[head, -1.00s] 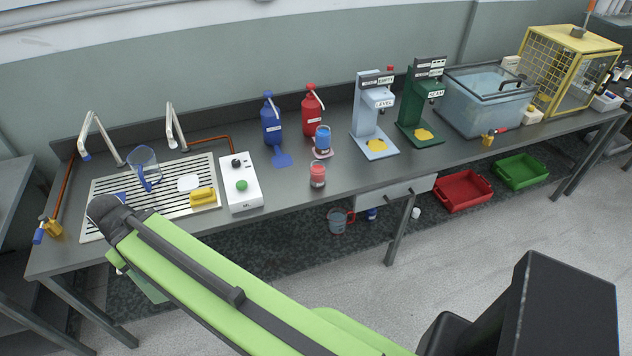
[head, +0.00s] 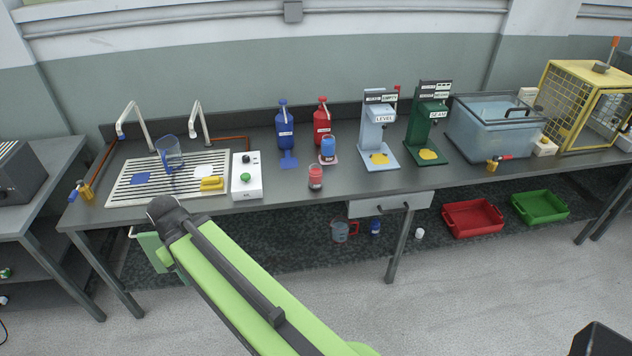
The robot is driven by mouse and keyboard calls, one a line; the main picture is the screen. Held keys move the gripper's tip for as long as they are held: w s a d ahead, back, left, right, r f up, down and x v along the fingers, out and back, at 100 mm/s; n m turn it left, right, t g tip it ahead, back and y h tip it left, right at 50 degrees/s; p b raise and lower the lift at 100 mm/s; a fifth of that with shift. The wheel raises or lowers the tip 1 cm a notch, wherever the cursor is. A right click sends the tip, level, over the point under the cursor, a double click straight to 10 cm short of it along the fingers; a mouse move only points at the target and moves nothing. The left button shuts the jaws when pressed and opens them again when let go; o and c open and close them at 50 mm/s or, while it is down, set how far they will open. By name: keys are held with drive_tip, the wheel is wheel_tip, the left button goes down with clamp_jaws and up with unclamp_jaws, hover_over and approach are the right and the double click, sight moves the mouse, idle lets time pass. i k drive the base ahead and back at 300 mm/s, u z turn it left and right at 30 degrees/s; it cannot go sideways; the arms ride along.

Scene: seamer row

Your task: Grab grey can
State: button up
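No plain grey can stands out in this view. A small red can (head: 316,178) with a pale rim stands near the front edge of the bench (head: 290,196). A blue can (head: 328,147) stands behind it on a pinkish patch. A small blue-and-white can (head: 375,227) and a small white item (head: 419,233) are low down beneath the bench; their details are too small to tell. My green arm reaches up from the bottom to a dark joint in front of the sink. My gripper is not visible.
A sink drainer (head: 125,192), a white control box (head: 246,189) and blue (head: 284,132) and red (head: 322,124) bottles stand on the bench. Red (head: 473,219) and green (head: 540,207) trays lie below. Front floor is open.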

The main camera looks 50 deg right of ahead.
sight(315, 172)
drive_tip(key=z, duration=0.1)
drive_tip(key=i, duration=0.9)
drive_tip(key=u, duration=0.05)
